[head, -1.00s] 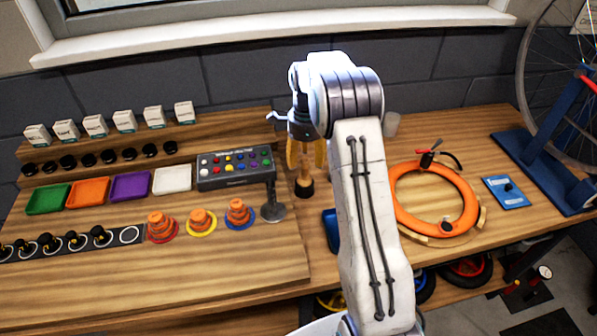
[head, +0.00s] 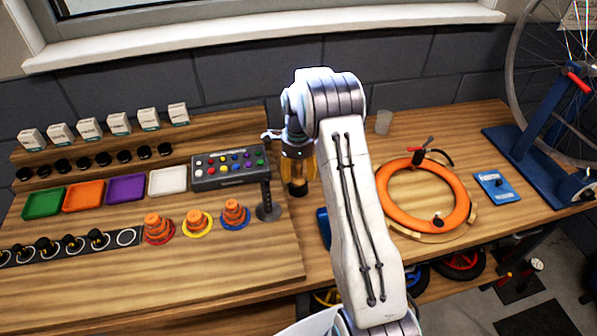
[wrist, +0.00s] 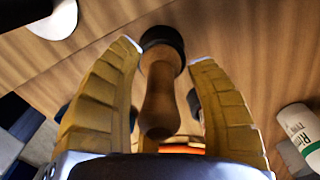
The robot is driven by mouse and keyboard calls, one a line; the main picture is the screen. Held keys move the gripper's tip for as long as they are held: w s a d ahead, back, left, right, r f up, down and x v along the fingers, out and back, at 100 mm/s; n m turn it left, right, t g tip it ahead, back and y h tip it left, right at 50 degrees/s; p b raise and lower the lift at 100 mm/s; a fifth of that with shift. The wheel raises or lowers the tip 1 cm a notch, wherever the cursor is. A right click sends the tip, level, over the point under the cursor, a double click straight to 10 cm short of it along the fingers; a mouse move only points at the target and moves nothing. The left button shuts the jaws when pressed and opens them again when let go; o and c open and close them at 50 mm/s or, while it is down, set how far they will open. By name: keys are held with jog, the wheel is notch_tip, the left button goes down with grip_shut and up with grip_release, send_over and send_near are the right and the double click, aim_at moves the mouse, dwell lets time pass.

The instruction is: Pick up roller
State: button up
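The roller (wrist: 160,92) has a turned wooden handle and a round black end. In the head view my gripper (head: 299,166) points down around the roller, whose black base (head: 298,188) shows on the bench below the fingers. The fingers hide most of the handle there. My gripper is open and not closed on it.
A black stand (head: 267,205) with a button panel (head: 231,167) is close on the left. A blue object (head: 323,226) is partly hidden by my arm. An orange ring (head: 398,211) lies to the right.

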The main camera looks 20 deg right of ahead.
grip_shut()
jog(key=shift+r, duration=0.1)
dwell(0.5)
